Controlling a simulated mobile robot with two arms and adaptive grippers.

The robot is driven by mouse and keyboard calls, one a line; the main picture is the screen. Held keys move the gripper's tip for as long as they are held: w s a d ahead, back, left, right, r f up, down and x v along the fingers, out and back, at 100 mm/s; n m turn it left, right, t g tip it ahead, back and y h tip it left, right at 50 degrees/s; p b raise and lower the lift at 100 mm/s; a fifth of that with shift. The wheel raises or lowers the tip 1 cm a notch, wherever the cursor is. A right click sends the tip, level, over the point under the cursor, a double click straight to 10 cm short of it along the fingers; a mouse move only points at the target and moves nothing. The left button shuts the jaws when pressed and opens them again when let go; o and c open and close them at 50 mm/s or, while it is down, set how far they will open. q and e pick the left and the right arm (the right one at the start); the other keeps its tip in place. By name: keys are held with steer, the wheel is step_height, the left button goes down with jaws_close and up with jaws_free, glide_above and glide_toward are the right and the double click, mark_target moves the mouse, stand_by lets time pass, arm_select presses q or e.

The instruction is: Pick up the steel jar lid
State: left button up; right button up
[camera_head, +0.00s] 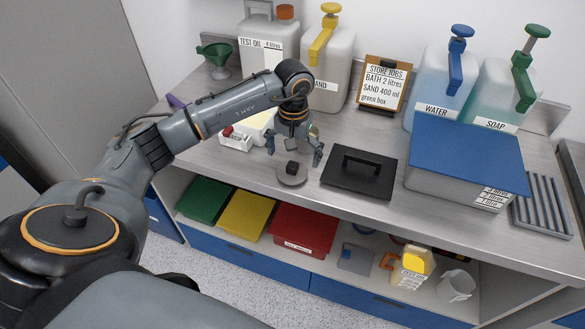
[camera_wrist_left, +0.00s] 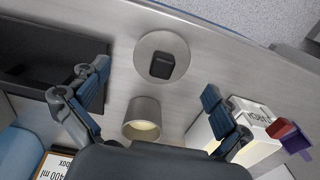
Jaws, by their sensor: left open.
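The steel jar lid (camera_head: 290,181) is a flat round grey disc with a black block knob. It lies on the grey counter near the front edge, and shows at the top of the left wrist view (camera_wrist_left: 146,48). My left gripper (camera_head: 294,152) points down above the lid, a little behind it, with its fingers spread and nothing between them. In the left wrist view its fingers (camera_wrist_left: 155,84) stand wide apart on both sides, with the lid beyond them. A small steel cup with pale contents (camera_wrist_left: 142,119) stands just behind the lid. My right gripper is not in view.
A black lidded tray (camera_head: 356,181) sits right of the lid. A white box (camera_head: 236,139) sits left. A blue-topped container (camera_head: 465,155) is farther right. Jugs and a sign (camera_head: 383,84) stand along the back. Colored bins (camera_head: 303,232) are on the shelf below.

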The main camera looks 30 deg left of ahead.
mark_target(292, 165)
arm_select(q)
steer(key=f, duration=0.1)
steer(key=f+p, duration=0.1)
steer(key=f, duration=0.2)
steer(key=shift+w+a, duration=0.15)
steer(key=shift+a, duration=0.1)
steer(key=c, duration=1.3)
steer(key=shift+s+d, duration=0.1)
steer(key=shift+s, duration=0.1)
steer(key=c, duration=0.8)
